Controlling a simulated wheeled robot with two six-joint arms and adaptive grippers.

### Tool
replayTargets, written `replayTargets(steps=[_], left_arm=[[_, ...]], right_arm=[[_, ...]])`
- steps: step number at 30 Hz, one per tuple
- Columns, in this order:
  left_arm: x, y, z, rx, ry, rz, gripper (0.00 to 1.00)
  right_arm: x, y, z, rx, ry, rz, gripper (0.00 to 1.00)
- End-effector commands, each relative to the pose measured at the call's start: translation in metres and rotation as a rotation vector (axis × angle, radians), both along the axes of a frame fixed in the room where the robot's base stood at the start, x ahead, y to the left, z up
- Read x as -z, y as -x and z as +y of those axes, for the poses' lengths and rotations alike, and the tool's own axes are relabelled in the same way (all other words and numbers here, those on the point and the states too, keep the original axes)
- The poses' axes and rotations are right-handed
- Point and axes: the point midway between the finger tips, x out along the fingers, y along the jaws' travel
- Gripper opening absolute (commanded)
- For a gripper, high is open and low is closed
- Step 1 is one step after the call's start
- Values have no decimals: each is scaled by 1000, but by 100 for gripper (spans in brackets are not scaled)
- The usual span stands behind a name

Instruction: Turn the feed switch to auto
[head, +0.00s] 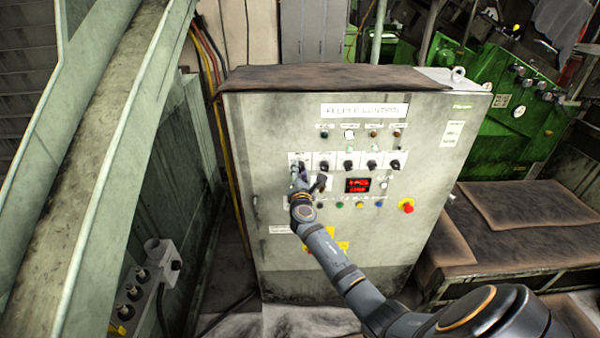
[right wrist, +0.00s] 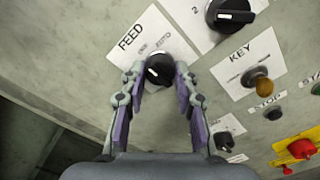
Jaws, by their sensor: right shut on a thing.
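The feed switch (right wrist: 160,68) is a round black knob with a light pointer mark, on a white plate (right wrist: 150,38) lettered FEED. Two small position words stand above the knob; the right one looks like AUTO. I cannot tell clearly which word the pointer faces. My right gripper (right wrist: 160,76) is shut on the knob, one finger on each side. My left gripper is not in view.
The grey feeder control cabinet (head: 250,230) has several other black knobs beside the feed switch, a red display (head: 357,185) and a red emergency button (head: 406,206). A KEY switch (right wrist: 257,78) sits right of the gripper. A pale green beam (head: 110,170) stands at left.

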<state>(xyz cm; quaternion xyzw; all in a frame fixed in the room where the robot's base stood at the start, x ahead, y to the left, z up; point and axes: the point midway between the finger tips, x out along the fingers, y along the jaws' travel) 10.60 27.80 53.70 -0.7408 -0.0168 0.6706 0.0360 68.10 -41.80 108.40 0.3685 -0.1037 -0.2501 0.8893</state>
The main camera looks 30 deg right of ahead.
Motion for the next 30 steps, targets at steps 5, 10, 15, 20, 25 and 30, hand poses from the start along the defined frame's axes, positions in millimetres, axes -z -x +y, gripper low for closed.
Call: replayTargets(steps=[5,10,15,20,25,30], left_arm=[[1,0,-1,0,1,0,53],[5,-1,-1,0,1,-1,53],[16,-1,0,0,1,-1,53],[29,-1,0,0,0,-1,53],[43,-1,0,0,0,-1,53],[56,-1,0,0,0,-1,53]], right_arm=[[1,0,0,1,-3,-1,0],[2,0,0,0,-34,-21,0],[4,0,0,0,-110,-67,0],[5,0,0,1,-219,-135,0],[4,0,0,0,-344,-212,0],[4,0,0,0,-463,-283,0]])
